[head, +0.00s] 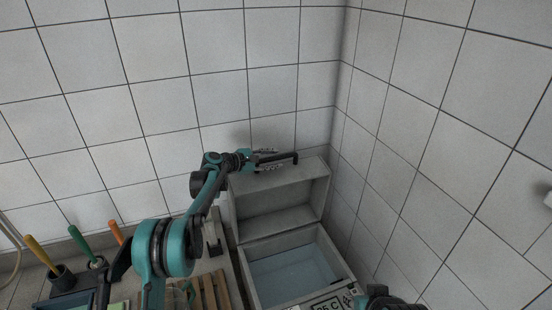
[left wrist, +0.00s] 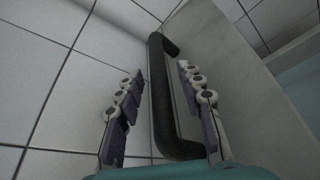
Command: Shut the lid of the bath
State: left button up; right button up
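The bath (head: 246,275) is a grey box with bluish water in it, in the corner at the bottom of the head view. Its lid (head: 283,190) stands raised at the back, hollow inner side facing me. A black bar handle (head: 284,161) is at the lid's top edge. My left gripper (head: 267,160) is at this handle. In the left wrist view, the handle (left wrist: 163,100) lies between the two spread fingers of the gripper (left wrist: 160,72), with gaps visible on both sides. My right gripper does not show.
Tiled walls meet close behind and right of the bath. A small display panel (head: 326,304) is at the bath's front. Left of it are a wooden slatted rack (head: 209,292) and coloured-handled tools, including a green one (head: 80,241). A teal part of mine shows at bottom right.

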pick_arm(q)
jog(key=shift+x, duration=0.75)
grip_shut()
